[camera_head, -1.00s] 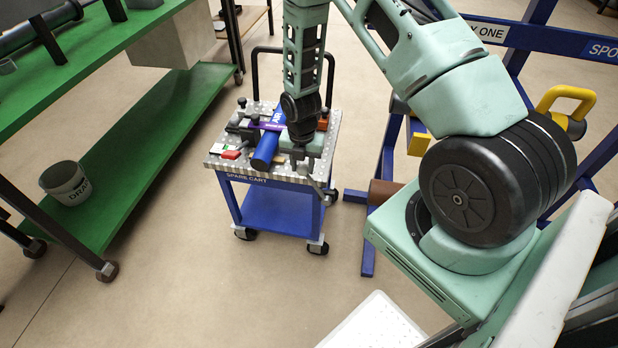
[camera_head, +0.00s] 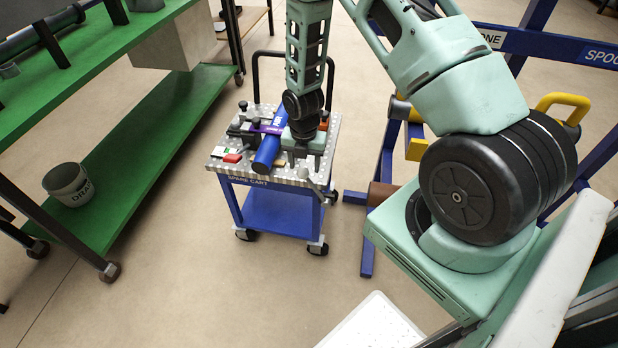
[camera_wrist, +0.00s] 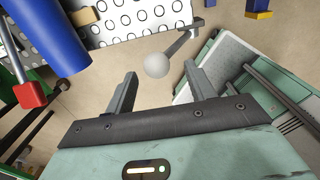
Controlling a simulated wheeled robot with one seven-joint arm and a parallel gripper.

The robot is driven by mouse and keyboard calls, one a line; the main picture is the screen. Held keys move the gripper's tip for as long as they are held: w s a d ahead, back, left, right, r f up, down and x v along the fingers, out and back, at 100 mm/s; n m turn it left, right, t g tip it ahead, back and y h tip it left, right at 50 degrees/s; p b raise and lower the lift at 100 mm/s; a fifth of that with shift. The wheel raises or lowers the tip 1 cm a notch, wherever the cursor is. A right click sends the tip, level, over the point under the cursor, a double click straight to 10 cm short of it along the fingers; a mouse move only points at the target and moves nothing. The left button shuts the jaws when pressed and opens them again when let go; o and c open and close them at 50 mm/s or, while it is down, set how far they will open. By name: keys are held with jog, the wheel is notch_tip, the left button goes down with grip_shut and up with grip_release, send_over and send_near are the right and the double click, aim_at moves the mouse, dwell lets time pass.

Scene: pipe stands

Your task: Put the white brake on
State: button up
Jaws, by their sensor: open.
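The white brake knob (camera_wrist: 157,64) is a pale ball on the end of a grey lever (camera_wrist: 181,43) fixed at the edge of the spare cart (camera_head: 270,186). In the head view the lever (camera_head: 328,192) shows at the cart's front right corner. My gripper (camera_wrist: 158,78) is open and empty. In the wrist view the ball appears between its two fingertips and slightly beyond them; I cannot tell the depth gap or whether they touch. In the head view my gripper (camera_head: 304,163) hangs over the right part of the cart top.
A blue cylinder (camera_head: 268,153) lies on the cart top, with a red block (camera_head: 232,158) beside it. A green shelf unit (camera_head: 120,140) with a bucket (camera_head: 68,184) stands at left. A blue frame (camera_head: 380,190) stands right of the cart. The floor in front is clear.

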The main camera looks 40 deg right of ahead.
jog(key=shift+r+p, duration=1.7)
jog(key=shift+r, duration=0.7)
jog(key=s+a+r+m, duration=0.3)
jog(key=a+r+m, duration=0.1)
jog(key=a+r, duration=0.5)
jog(key=s+a+r+m, duration=0.2)
jog(key=a+r+m, duration=0.3)
jog(key=a+r, duration=0.4)
jog(key=s+a+r+m, duration=0.3)
jog(key=s+r, duration=0.3)
jog(key=s, duration=0.3)
jog(key=s+a+r+m, duration=0.3)
jog(key=s+r+m, duration=0.2)
jog(key=s, duration=0.4)
jog(key=shift+s+a+r+m+y+p, duration=0.3)
jog(key=shift+s+a+r+m+p, duration=0.1)
jog(key=shift+m, duration=0.1)
jog(key=shift+w+f, duration=0.15)
